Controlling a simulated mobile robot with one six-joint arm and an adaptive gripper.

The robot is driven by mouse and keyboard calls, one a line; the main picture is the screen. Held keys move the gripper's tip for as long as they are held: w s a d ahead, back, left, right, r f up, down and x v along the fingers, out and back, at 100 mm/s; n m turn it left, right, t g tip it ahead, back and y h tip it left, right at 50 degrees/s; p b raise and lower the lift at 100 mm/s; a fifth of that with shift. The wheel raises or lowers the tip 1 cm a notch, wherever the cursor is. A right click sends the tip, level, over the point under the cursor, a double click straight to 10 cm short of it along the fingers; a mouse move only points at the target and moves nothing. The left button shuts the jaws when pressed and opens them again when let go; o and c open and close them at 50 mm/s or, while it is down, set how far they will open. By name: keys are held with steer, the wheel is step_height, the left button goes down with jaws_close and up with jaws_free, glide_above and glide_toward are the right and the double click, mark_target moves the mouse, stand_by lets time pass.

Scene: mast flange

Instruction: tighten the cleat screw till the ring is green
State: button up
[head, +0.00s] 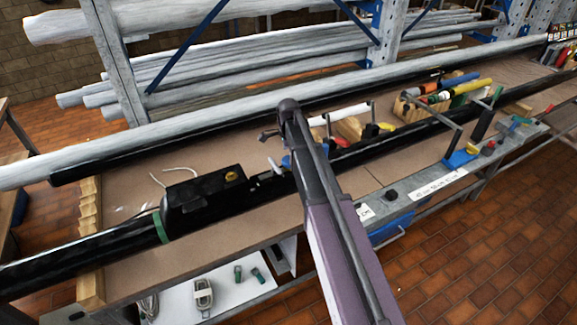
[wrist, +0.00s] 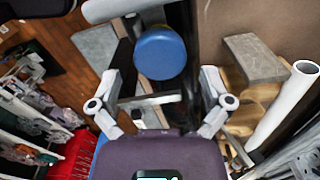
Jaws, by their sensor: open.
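A round blue knob (wrist: 160,52), which looks like the head of the cleat screw, shows in the wrist view on the dark mast, just beyond the gap between my fingers. In the head view a small blue patch (head: 288,161) shows beside the arm on the long black mast (head: 400,139). My gripper (wrist: 160,88) is open, with one finger on each side and nothing held between them.
A black box (head: 203,197) with a yellow button sits on the mast at left, beside a green band (head: 161,228). Wooden blocks and coloured tools (head: 450,92) lie behind at right. A white tube (wrist: 284,105) and grey-topped block (wrist: 255,60) stand right in the wrist view.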

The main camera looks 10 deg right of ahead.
mark_target(288, 159)
steer(key=shift+f+b, duration=1.65)
steer(key=shift+f, duration=0.3)
steer(key=shift+r, duration=0.1)
steer(key=c, duration=1.2)
steer(key=shift+c, duration=0.2)
steer(key=shift+m, duration=2.6)
steer(key=o, duration=1.2)
steer(key=shift+o, duration=0.2)
step_height(288, 159, up, 5)
steer(key=p, duration=0.5)
